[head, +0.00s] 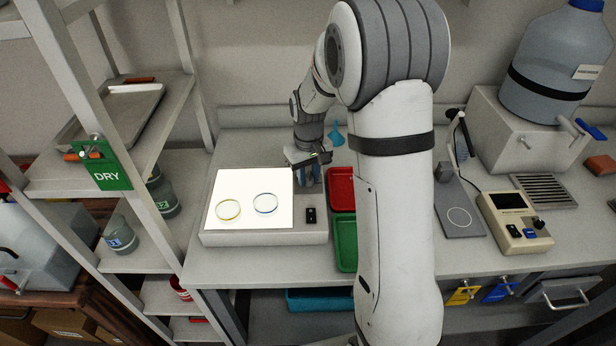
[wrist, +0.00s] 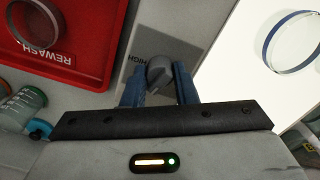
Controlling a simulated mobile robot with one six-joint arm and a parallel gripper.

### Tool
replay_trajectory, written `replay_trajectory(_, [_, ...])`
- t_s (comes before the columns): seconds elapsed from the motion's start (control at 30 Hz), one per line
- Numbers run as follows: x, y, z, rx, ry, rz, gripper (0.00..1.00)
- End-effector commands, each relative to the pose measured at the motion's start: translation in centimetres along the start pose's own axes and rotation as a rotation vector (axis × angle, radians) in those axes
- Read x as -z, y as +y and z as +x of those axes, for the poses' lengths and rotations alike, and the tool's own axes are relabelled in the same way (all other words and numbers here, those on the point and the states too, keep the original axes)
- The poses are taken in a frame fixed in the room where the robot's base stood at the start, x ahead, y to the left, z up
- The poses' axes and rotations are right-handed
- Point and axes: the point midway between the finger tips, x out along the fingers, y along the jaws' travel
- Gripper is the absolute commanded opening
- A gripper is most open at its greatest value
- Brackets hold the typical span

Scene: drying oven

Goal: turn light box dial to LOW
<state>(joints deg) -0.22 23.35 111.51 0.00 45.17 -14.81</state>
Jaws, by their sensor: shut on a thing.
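The light box (head: 262,238) stands on the bench with its top panel lit bright white, and the panel also shows at the right of the wrist view (wrist: 235,75). Its grey dial (wrist: 159,72) sits on the strip beside the lit panel, with the label HIGH (wrist: 142,58) next to it. The rest of the dial's markings are hidden. My gripper (wrist: 160,88) has its blue fingers shut on the dial, one on each side. In the head view my gripper (head: 308,175) is at the box's back right corner, where the dial is hidden.
Two round glass dishes (head: 229,210) (head: 265,204) lie on the lit panel. A red REWASH tray (head: 340,186) and a green tray (head: 346,232) are right of the box. A black switch (head: 310,215) is on the box's front right. A blue funnel (head: 336,137) stands behind.

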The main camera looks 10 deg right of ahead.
Motion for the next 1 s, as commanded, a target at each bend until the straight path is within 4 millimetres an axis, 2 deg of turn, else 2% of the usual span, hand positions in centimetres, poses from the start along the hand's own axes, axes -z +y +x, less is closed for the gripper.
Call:
replay_trajectory(0.4, [0.09,0.02,-0.07,-0.001,0.004,-0.266,0.03])
replay_trajectory(1.0, [0.11,0.03,-0.14,-0.002,0.004,-0.343,0.03])
